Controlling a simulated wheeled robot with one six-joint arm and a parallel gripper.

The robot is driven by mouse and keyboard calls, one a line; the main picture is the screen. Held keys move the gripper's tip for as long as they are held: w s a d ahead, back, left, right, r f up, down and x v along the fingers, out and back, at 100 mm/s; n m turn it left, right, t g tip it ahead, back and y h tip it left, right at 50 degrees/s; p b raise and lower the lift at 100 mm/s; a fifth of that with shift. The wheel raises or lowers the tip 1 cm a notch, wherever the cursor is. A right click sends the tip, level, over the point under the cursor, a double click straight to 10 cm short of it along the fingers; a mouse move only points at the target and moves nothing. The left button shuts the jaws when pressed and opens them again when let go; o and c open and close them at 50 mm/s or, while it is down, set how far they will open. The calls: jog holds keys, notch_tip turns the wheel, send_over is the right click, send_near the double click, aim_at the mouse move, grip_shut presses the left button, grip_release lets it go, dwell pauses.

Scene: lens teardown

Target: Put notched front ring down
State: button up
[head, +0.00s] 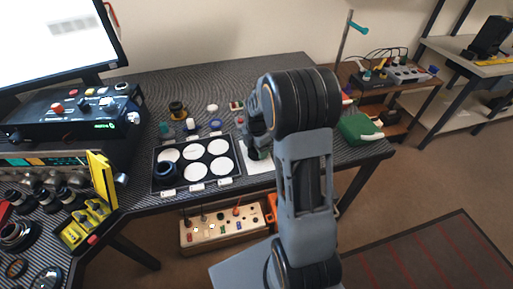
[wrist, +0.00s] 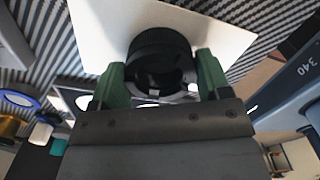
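The notched front ring is a short black ring (wrist: 160,42) in the wrist view, seated between the two green fingers of my gripper (wrist: 160,66). The fingers touch its two sides, and a small light mark shows on its near edge. The ring is over a white sheet (wrist: 100,24); whether it rests on the sheet or hangs just above it I cannot tell. In the head view my gripper (head: 257,151) is low over the white sheet (head: 250,166), right of the tray, and my arm hides most of the ring.
A green case (head: 358,129) lies at the table's right end.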

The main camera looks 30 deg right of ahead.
jog(key=o, duration=0.4)
notch_tip(320, 180, up, 12)
jog(key=p, duration=0.2)
jog(key=s+a+r+m+t, duration=0.1)
jog(key=s+a+m, duration=0.3)
jog(key=s+m, duration=0.4)
jog(key=s+a+r+m+t, duration=0.1)
jog(key=s+a+m, duration=0.4)
jog(key=m, duration=0.8)
jog(key=shift+s+a+r+t, duration=0.25)
jog(key=shift+s+r+t, duration=0.2)
jog(key=shift+s, duration=1)
